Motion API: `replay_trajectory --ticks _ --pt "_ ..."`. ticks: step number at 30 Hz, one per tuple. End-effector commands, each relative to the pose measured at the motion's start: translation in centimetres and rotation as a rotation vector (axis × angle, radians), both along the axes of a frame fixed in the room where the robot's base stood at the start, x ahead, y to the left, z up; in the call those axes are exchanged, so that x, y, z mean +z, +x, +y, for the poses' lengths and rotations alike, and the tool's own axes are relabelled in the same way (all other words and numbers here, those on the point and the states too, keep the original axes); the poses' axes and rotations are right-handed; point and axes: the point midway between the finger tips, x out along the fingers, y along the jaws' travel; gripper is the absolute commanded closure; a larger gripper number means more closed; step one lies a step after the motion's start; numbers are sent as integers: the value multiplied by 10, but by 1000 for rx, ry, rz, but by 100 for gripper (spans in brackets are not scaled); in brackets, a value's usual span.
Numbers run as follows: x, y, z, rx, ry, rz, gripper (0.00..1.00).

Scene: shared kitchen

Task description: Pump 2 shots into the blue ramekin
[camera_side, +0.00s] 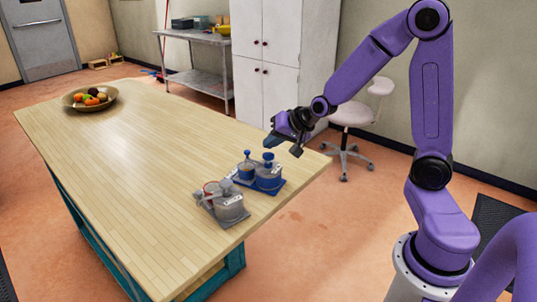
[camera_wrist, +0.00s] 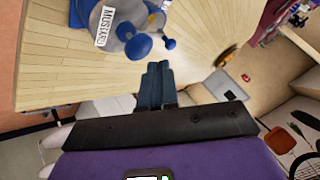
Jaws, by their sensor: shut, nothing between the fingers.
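My gripper (camera_side: 270,143) is shut and empty, held in the air above and behind the blue set near the table's right corner. Its closed fingers also show in the wrist view (camera_wrist: 155,85). A pump jar (camera_side: 268,177) with a blue top stands on a blue base (camera_side: 266,190). Beside it on the left is a smaller blue-topped vessel (camera_side: 246,171); I cannot tell whether it is the blue ramekin. In the wrist view, a label (camera_wrist: 104,27) reading MUSTARD and a blue knob (camera_wrist: 138,47) lie beyond the fingertips, apart from them. The ramekin's inside is hidden.
A grey pump set (camera_side: 228,205) with a reddish vessel beside it stands in front of the blue one. A fruit bowl (camera_side: 90,98) is at the table's far left. The middle of the wooden table (camera_side: 150,150) is clear. A stool (camera_side: 352,115) stands behind.

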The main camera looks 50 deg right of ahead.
Motion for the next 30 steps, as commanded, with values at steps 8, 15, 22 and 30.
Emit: replay_trajectory --ticks 8,15,22,30 --pt "9 1 0 -2 0 -3 100" --pt "30 1 0 -1 1 -5 100" --pt "50 1 0 -2 1 -4 100" --pt "60 0 0 -1 1 -1 100"
